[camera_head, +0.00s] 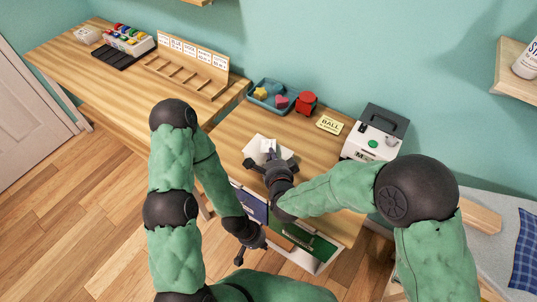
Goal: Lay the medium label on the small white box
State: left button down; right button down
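A white machine with a dark lid and a green button (378,140) stands at the back right of the table. A pale piece marked "M" (362,155) shows at its lower front, perhaps the medium label. A small white box-like item (88,35) sits at the far left end of the long table. My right gripper (260,159) is over the table with its fingers apart, close to a flat white piece (257,147) and a smaller white item that it partly hides. My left gripper (252,254) hangs low, in front of the table edge, fingers apart and empty.
A blue tray (252,97) with coloured pieces, a red item (305,103) and a yellow "BALL" card (329,124) stand along the back. A wooden rack with cards (190,66) stands farther left. A green board (310,243) is at the front edge.

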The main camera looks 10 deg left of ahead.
jog(key=shift+f, duration=0.35)
jog(key=c, duration=1.6)
grip_release()
jog(key=shift+r, duration=0.1)
jog(key=p+v, duration=0.2)
jog(key=v, duration=0.6)
